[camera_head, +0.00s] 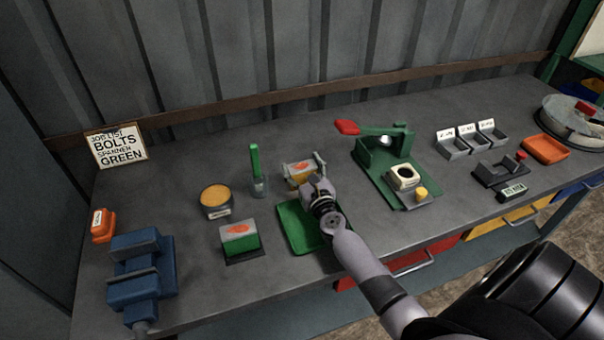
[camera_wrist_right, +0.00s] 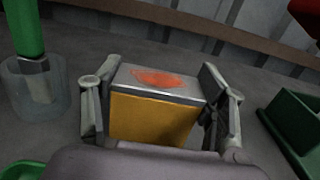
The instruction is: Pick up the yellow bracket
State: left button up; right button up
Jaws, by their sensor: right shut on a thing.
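The yellow bracket (camera_head: 297,170) is a block with a yellow front and a grey metal top marked with an orange-red patch. It is near the middle of the bench, just behind the green tray. My right gripper (camera_head: 304,168) is around it. In the right wrist view the yellow bracket (camera_wrist_right: 153,115) sits between the two fingers of my right gripper (camera_wrist_right: 160,105), which is shut on it. The bracket's lower part is hidden by the gripper body, so I cannot tell if it touches the bench. My left gripper is not in view.
A green tray (camera_head: 293,230) lies under my right arm. A clear cup with a green-handled tool (camera_head: 256,170) stands close to the left. A green press (camera_head: 372,163) stands to the right. A similar green block (camera_head: 240,240) and a blue vise (camera_head: 140,272) are at the left.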

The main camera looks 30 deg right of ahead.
jog(key=c, duration=1.1)
jog(key=shift+r, duration=0.1)
